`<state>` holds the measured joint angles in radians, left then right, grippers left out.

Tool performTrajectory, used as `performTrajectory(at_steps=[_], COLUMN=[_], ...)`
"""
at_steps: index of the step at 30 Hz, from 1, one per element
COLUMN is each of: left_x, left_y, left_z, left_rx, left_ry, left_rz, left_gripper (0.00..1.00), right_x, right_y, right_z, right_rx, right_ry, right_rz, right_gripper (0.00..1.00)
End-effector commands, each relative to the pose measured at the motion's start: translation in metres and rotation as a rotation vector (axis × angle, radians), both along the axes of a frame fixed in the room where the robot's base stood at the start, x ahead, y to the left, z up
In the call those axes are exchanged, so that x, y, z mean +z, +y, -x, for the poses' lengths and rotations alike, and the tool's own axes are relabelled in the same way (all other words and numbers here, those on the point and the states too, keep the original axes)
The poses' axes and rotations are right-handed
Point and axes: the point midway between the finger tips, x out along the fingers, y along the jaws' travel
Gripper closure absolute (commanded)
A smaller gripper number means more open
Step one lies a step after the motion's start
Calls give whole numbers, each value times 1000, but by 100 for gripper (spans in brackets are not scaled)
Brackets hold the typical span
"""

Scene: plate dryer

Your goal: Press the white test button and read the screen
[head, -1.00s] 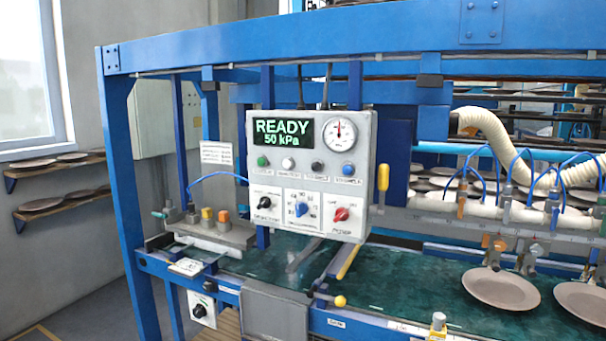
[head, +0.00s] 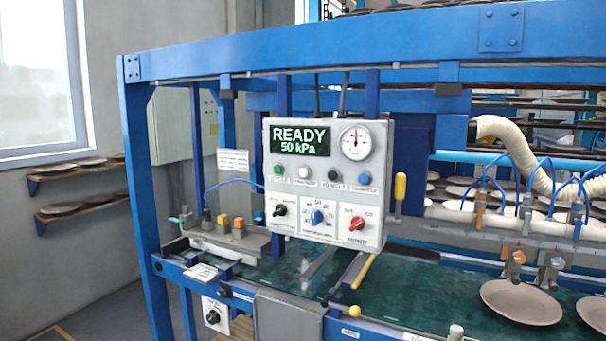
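The control panel (head: 378,190) is a light grey box hung from the blue frame, near the middle of the head view. Its screen (head: 300,141) reads "READY" and "50 kPa" in pale green letters. The white button (head: 304,172) sits below the screen, between a green button (head: 278,170) and a black button (head: 333,174). A blue button (head: 364,177) is at the right of that row. The small labels are too blurred to read surely. Neither of my grippers shows in the head view.
Below the row are black (head: 280,211), blue (head: 318,217) and red (head: 357,223) knobs. A round gauge (head: 356,142) sits right of the screen. A yellow-handled lever (head: 400,187) stands beside the panel. Brown plates (head: 521,302) lie at right, under hoses. The space before the panel is clear.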

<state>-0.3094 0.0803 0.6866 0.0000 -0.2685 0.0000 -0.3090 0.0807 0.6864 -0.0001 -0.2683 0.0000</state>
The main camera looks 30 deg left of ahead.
Motion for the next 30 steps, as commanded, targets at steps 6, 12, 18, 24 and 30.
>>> performTrajectory(at_steps=[6, 12, 18, 24, 30], left_x=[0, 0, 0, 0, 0], left_y=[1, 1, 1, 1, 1], left_z=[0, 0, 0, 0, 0], left_rx=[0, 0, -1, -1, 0], left_ry=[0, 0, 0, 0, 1], left_rz=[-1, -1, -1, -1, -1], left_gripper=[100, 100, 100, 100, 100], right_x=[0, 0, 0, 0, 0], right_y=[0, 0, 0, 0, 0], right_z=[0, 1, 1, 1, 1], right_rx=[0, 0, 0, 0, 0], right_ry=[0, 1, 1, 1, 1], right_rz=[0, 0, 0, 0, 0], right_gripper=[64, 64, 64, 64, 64])
